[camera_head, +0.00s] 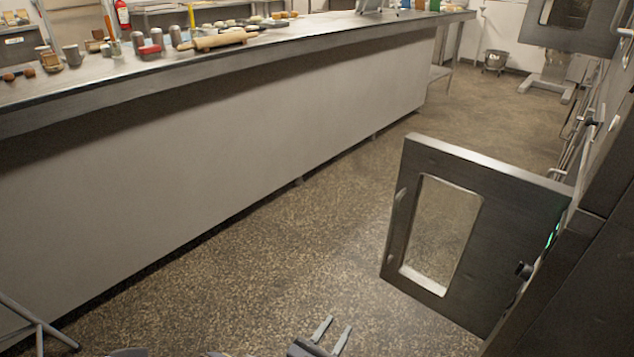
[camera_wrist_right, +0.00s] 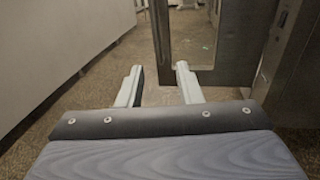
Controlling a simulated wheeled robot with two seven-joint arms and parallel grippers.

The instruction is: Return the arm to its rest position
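My right gripper (camera_head: 338,323) is at the bottom of the head view, low over the speckled floor. Its two fingers stand apart with nothing between them. In the right wrist view the same gripper (camera_wrist_right: 159,68) is open and empty, its fingers pointing toward the lower oven door. The door is beyond the fingertips; I see no contact. My left gripper does not show; only small grey pieces, probably parts of my own body, show at the bottom edge of the head view.
The lower oven door (camera_head: 389,233) stands open at the right, jutting over the floor. Another open door (camera_head: 540,37) is above and farther back. A long steel counter (camera_head: 300,42) on the left carries a rolling pin (camera_head: 220,40) and several tins. The floor between (camera_head: 260,240) is clear.

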